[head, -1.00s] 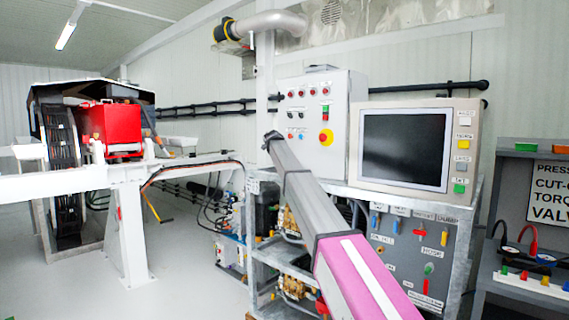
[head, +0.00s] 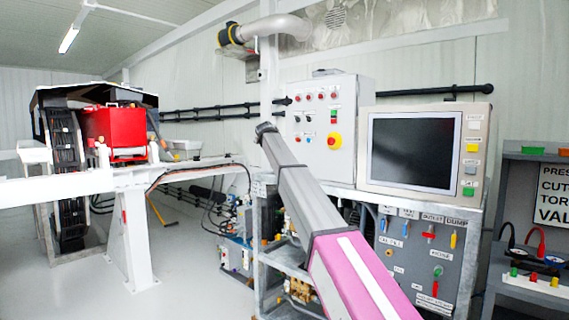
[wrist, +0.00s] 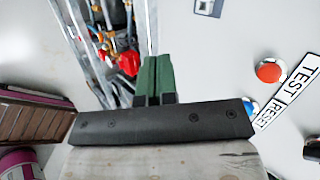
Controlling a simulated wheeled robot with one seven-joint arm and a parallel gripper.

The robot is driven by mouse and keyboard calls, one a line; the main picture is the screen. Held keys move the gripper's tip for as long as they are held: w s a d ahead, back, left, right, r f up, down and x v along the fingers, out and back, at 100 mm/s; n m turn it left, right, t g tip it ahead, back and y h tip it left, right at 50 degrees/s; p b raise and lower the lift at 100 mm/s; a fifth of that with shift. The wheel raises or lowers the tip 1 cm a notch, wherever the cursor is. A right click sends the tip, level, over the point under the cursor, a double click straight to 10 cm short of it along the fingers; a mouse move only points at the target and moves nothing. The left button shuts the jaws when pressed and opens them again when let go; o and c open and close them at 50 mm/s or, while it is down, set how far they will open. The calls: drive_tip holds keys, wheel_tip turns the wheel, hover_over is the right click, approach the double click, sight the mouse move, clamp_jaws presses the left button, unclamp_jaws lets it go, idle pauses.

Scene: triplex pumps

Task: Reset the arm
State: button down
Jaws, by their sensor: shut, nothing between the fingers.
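My arm (head: 310,205), grey with a pink and white section, reaches up from the lower right in the head view. Its dark far end is just left of the white control box (head: 328,125); the fingers cannot be made out there. In the wrist view my gripper (wrist: 158,62) shows two green fingers side by side, shut and empty. The wrist view also shows a pale panel with a red button (wrist: 270,70), a blue button (wrist: 249,105) and TEST and RESET labels (wrist: 290,95), right of the fingers and apart from them.
A monitor (head: 412,150) stands on the bench right of the control box, above a grey valve panel (head: 410,265). A red unit (head: 113,133) and white beam (head: 60,188) are at the left. The floor (head: 190,280) between is largely clear.

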drive_tip(key=s+d+f+n+g, duration=0.1)
drive_tip(key=s+d+f+n, duration=0.4)
drive_tip(key=f, duration=0.7)
drive_tip(key=s+d+f+n+g+y, duration=0.15)
drive_tip(key=s+d+f, duration=0.5)
drive_tip(key=f, duration=0.65)
drive_tip(key=s+d+f+n+g, duration=0.2)
drive_tip(key=s+d+f+n, duration=0.4)
drive_tip(key=f, duration=0.6)
drive_tip(key=s+d+f+n+g, duration=0.1)
drive_tip(key=s+d+f+n, duration=0.2)
drive_tip(key=s+f, duration=0.5)
drive_tip(key=s+d+f+n+g+y, duration=0.1)
drive_tip(key=s+d+f+n, duration=0.3)
drive_tip(key=s, duration=1)
drive_tip(key=s+d+f+n+g+y, duration=0.1)
drive_tip(key=s+d+f+n+g, duration=0.1)
drive_tip(key=s+f, duration=0.9)
drive_tip(key=d+n, duration=0.1)
drive_tip(key=d, duration=0.1)
drive_tip(key=shift+s+d+f, duration=0.25)
drive_tip(key=shift+d+f, duration=0.05)
drive_tip(key=shift+f, duration=0.05)
